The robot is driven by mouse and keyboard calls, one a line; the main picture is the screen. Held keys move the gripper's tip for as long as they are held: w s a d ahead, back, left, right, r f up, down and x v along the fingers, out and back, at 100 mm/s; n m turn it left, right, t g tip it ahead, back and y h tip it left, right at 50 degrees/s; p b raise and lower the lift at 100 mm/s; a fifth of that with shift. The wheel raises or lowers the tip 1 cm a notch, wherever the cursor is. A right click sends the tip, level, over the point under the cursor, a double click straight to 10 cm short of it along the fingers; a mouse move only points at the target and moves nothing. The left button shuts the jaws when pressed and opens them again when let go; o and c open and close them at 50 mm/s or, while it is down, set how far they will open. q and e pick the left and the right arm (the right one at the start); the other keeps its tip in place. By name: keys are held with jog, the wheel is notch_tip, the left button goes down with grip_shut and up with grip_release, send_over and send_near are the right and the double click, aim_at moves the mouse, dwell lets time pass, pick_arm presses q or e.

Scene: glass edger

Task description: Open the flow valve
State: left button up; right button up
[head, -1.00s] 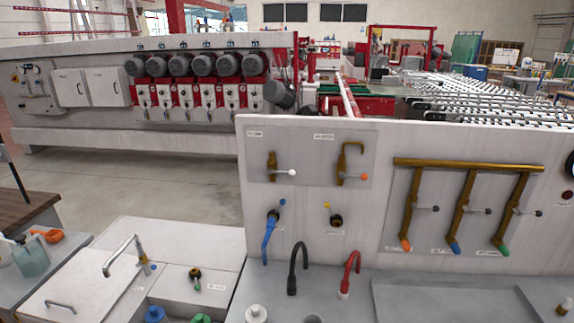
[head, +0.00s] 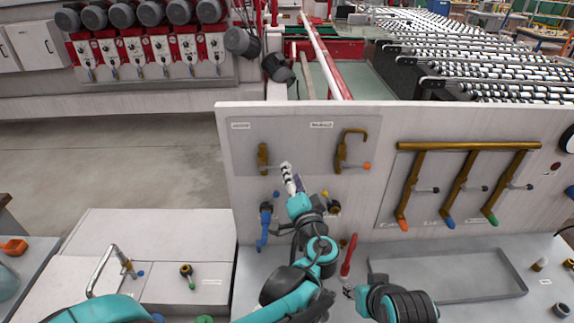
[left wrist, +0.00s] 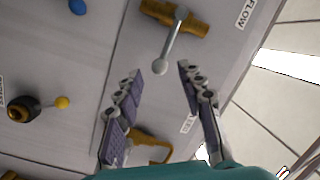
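The flow valve is a brass valve (head: 263,158) on the upper left of the grey panel; in the left wrist view its brass body (left wrist: 172,16) shows beside a "FLOW" label. Its metal lever ends in a pale ball (left wrist: 160,67). My left gripper (head: 287,170) is raised at the panel just right of the valve body and hides most of the lever in the head view. In the left wrist view the left gripper (left wrist: 155,75) is open, with the ball between its two fingertips and no visible contact. My right gripper (head: 348,291) is low at the right; its opening is unclear.
A hooked brass valve with an orange knob (head: 340,152) is close right of my left gripper. A blue spout (head: 263,228) and red spout (head: 349,255) stand below. Three brass levers under a bar (head: 470,146) are farther right. A shallow tray (head: 440,294) lies at lower right.

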aim_at(276, 167)
pick_arm(q)
jog(key=shift+w+a, duration=0.25)
jog(key=shift+w, duration=0.8)
jog(key=shift+w+a, duration=0.25)
jog(key=shift+w, duration=0.75)
grip_shut()
